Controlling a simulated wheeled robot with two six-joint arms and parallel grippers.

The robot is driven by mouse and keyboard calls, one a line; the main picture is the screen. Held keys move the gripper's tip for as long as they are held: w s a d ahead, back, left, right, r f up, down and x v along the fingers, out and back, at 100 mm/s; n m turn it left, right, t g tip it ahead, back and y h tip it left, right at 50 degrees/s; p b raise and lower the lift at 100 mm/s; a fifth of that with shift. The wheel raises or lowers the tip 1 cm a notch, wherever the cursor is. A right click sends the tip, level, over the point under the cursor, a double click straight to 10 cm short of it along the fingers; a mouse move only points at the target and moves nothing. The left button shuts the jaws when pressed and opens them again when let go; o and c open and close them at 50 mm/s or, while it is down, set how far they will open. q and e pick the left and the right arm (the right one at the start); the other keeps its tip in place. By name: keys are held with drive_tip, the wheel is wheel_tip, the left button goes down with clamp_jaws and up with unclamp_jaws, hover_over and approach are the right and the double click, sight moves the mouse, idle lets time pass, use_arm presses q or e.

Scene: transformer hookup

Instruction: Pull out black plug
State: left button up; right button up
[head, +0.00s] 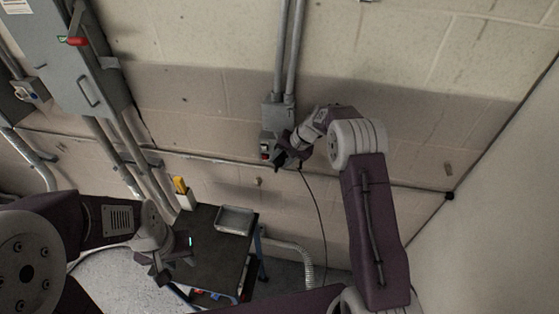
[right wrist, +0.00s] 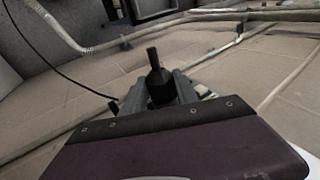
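The black plug (right wrist: 158,85) sits between the grey fingers of my right gripper (right wrist: 160,92), which look closed on its wide body. Its narrow end points away from the gripper, with no socket visible around it in the right wrist view. In the head view my right gripper (head: 280,160) is at the lower right of the grey wall outlet box (head: 268,143), which has a red part; the plug is too small and dark to make out there. A black cable (head: 321,215) hangs down from beside this gripper. My left gripper (head: 158,272) is low at the left, its finger opening unclear.
A dark-topped cart (head: 215,262) stands below, carrying a metal tray (head: 235,219) and a yellow item (head: 181,185). A grey electrical cabinet (head: 75,60) with a red handle is at the upper left. Conduits (head: 288,50) run up from the outlet box. The wall at right is clear.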

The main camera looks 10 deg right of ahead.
sight(277, 168)
drive_tip(key=o, duration=0.6)
clamp_jaws()
drive_tip(key=shift+s+a+f+b, duration=0.1)
drive_tip(key=shift+s+f+b, duration=0.05)
drive_tip(key=shift+s+b, duration=0.15)
drive_tip(key=shift+s+a+b, duration=0.3)
drive_tip(key=shift+s+b, duration=0.15)
drive_tip(key=shift+s, duration=0.3)
drive_tip(key=shift+s+a+b, duration=0.1)
drive_tip(key=shift+s+b, duration=0.1)
drive_tip(key=shift+b, duration=0.15)
drive_tip(key=shift+s+a, duration=0.15)
drive_tip(key=shift+s, duration=0.2)
drive_tip(key=shift+b, duration=0.3)
